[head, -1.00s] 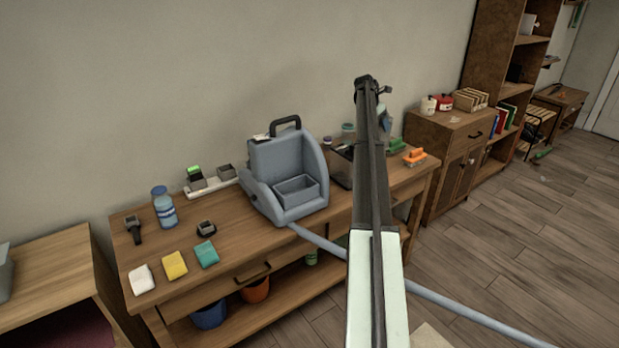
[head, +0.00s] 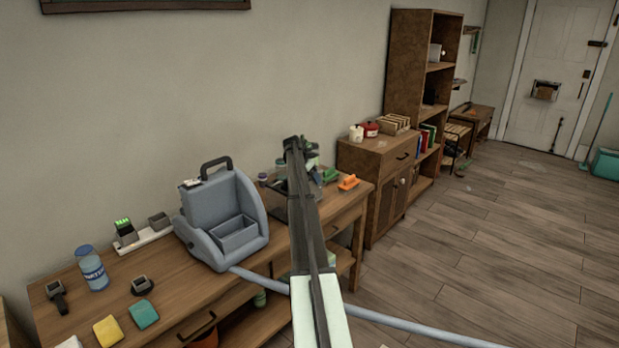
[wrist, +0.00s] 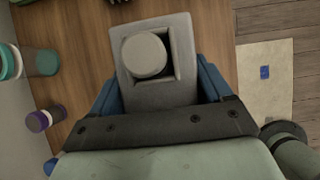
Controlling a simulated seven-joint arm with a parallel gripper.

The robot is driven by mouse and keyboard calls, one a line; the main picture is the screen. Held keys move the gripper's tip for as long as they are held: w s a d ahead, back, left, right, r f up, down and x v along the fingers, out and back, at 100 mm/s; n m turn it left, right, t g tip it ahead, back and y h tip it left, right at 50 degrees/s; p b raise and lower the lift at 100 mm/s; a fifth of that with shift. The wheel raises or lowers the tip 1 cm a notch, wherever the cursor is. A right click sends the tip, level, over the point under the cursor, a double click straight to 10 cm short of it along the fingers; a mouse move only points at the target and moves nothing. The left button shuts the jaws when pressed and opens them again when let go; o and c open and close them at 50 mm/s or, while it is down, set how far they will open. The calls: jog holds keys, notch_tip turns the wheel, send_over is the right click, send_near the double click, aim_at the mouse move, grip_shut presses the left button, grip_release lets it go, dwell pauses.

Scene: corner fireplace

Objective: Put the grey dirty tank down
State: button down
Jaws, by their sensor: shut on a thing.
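In the wrist view the grey tank (wrist: 184,88), a boxy piece with a round knob-like part in its recess, sits between the blue fingers of my gripper (wrist: 160,85). My gripper is shut on it. The tank hangs over the wooden workbench top (wrist: 85,22), near its edge; I cannot tell whether it touches the wood. In the head view my arm hides the tank and most of the gripper, over the right end of the workbench (head: 180,290).
A grey-blue cleaner machine (head: 222,222) with an open bin stands left of my arm, its hose crossing in front. An orange brush (head: 348,182) lies to the right. Jars (wrist: 38,121) stand left in the wrist view. A bottle (head: 92,268) and sponges (head: 143,314) are further left.

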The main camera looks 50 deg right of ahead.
dwell(0.3)
grip_release()
jog(key=shift+f, duration=0.1)
jog(key=v, duration=1.2)
